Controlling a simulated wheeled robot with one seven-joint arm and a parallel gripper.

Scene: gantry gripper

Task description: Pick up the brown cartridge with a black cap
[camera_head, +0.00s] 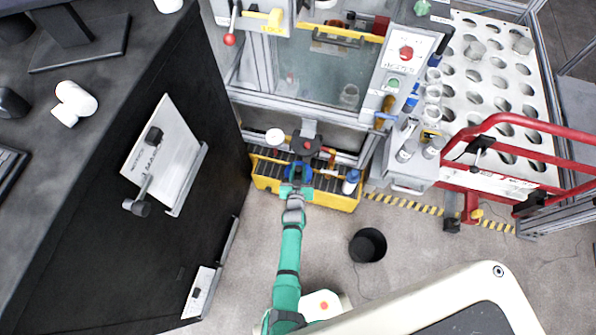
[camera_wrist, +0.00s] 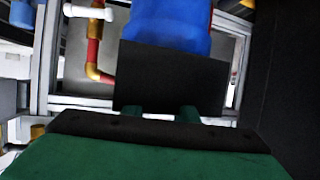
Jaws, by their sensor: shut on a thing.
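My gripper (camera_head: 297,187) is over the near side of the yellow tray (camera_head: 335,202), at the front of the machine. In the wrist view its green fingers (camera_wrist: 160,113) are shut on a flat dark block (camera_wrist: 170,80). A blue body (camera_wrist: 167,30) with a red edge shows just beyond the block; I cannot tell if the two are one piece. In the head view, blue (camera_head: 298,170) also shows at the gripper. No brown shows on the held thing. A small brown item (camera_head: 386,104) stands on the machine's right side; its cap is unclear.
A white-topped blue bottle (camera_head: 351,181) stands at the tray's right end. A dark round bin (camera_head: 368,245) is on the floor. A red rail (camera_head: 520,130) and a holed white rack (camera_head: 490,75) are at right. A dark desk (camera_head: 80,120) is at left.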

